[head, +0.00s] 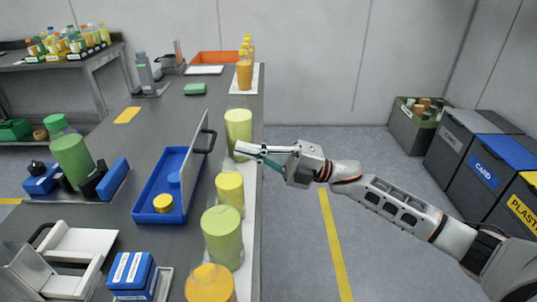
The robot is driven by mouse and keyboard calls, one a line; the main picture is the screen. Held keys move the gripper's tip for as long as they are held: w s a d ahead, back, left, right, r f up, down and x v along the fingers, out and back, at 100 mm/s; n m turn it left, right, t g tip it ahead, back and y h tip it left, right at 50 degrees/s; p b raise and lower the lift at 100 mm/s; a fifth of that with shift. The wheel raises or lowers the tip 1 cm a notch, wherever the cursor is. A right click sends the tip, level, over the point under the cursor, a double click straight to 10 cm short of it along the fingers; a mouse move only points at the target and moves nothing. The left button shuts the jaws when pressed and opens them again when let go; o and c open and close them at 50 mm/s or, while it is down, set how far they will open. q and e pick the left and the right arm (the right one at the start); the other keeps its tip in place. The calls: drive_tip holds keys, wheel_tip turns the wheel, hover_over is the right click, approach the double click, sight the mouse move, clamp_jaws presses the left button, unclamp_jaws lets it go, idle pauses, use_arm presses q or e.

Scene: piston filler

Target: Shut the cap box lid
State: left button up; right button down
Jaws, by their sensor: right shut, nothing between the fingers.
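The cap box (143,206) is a shallow blue box on the grey bench. A yellow cap (163,203) lies in its near part, and a blue round piece (174,179) shows beside the lid. Its grey lid (193,150) stands open, roughly upright along the box's right side, with a black handle (206,140) on its right face. My right gripper (240,151) is shut and empty, to the right of the handle and apart from it, close by a yellow-green bottle (238,128). My left gripper is out of view.
Several filled bottles, such as a green one (222,236) and a yellow one (230,189), line the bench's right edge. A large green bottle (71,157) stands left of the box. A white open box (78,243) and blue block (131,273) are in front.

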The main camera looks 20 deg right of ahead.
drive_tip(key=shift+x, duration=2)
